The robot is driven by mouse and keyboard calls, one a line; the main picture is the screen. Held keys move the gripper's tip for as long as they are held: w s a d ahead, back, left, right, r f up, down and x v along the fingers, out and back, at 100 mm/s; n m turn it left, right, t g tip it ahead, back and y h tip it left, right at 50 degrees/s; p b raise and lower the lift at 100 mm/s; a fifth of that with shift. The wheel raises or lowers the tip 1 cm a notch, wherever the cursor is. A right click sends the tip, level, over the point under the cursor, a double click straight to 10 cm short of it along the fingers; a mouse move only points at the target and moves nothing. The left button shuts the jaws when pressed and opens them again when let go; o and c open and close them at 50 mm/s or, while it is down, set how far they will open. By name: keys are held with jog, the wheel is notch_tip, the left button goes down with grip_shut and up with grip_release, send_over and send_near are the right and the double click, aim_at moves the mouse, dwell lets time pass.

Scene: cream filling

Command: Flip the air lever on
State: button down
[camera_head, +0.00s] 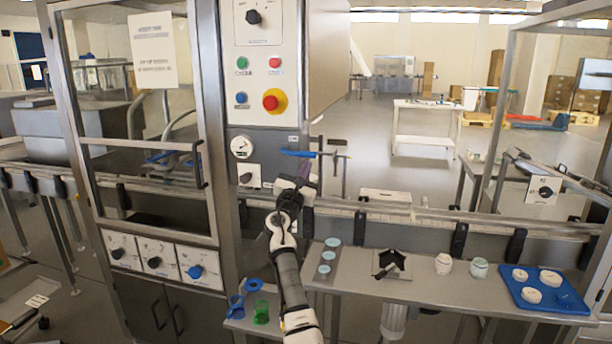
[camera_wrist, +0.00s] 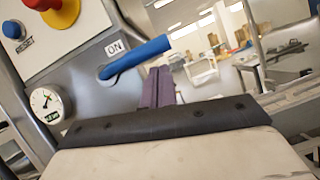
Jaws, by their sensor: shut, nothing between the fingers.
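The blue air lever (camera_head: 298,153) sits on the side of the control cabinet, below the panel of buttons. My gripper (camera_head: 305,171) is just below and to the right of the lever in the head view. In the wrist view its purple fingers (camera_wrist: 157,86) are together and empty, below the lever's outer end. I cannot tell whether the fingertips touch the lever.
A pressure gauge (camera_head: 242,147) and a red emergency button (camera_head: 273,100) are on the cabinet. A conveyor rail (camera_head: 400,212) runs behind my arm. A shelf (camera_head: 420,286) holds jars (camera_head: 443,264) and a blue tray (camera_head: 513,294). Air is free right of the lever.

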jog(key=shift+d+r, duration=0.15)
jog(key=shift+r, duration=0.3)
dwell(0.4)
jog(key=s+a+f+b, duration=0.2)
jog(key=s+f+b, duration=0.2)
jog(key=s+f, duration=0.4)
jog(key=shift+a+f, duration=0.15)
jog(key=shift+a, duration=0.15)
dwell(0.4)
